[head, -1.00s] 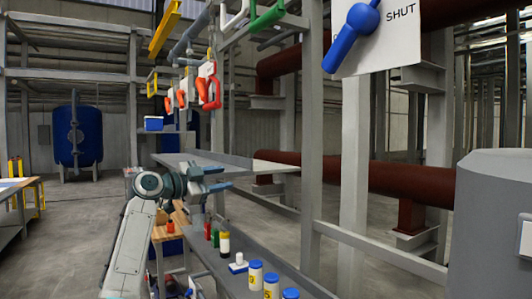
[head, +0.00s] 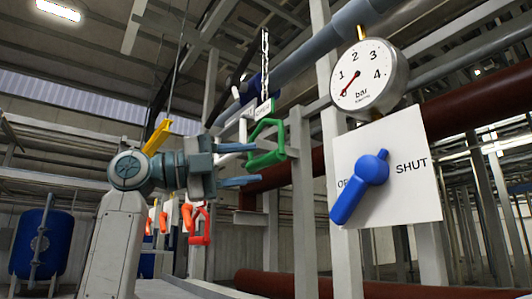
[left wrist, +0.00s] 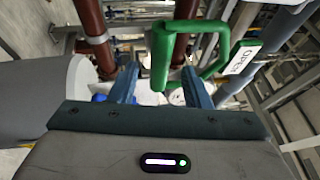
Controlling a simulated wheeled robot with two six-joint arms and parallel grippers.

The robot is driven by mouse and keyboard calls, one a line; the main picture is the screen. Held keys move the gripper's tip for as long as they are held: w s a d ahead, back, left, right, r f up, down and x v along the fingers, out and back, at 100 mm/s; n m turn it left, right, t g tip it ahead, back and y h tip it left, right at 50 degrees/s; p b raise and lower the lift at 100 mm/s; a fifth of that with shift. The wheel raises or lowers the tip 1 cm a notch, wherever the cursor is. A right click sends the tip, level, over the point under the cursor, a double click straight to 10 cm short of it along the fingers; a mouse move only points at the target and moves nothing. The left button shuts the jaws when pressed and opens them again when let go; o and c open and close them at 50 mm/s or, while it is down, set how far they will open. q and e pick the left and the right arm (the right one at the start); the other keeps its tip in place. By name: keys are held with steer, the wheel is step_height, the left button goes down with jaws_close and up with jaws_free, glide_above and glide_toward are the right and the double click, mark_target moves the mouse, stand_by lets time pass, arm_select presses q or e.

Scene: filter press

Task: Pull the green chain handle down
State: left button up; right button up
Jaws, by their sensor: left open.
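The green chain handle (head: 265,143) is a green loop hanging from a chain (head: 264,62), with a small sign above it. My left gripper (head: 246,164) is open, its two fingers pointing right, and it is close to the handle in the head view. In the left wrist view the green handle (left wrist: 163,55) is ahead of the open left gripper (left wrist: 163,88), its lower bar near the gap between the fingertips. I cannot tell whether they touch. A sign reading OPEN (left wrist: 241,60) shows beside the handle there. My right gripper is not in view.
A blue lever (head: 360,188) sits on a white plate marked SHUT, below a round pressure gauge (head: 367,78) with its needle near zero. Orange and red handles (head: 199,226) hang below left. A grey post (head: 302,200) stands right of the gripper.

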mark_target(258, 162)
arm_select(q)
steer(key=p+x, duration=0.1)
steer(key=x, duration=0.3)
steer(key=shift+d, duration=0.15)
steer(key=shift+c, duration=0.4)
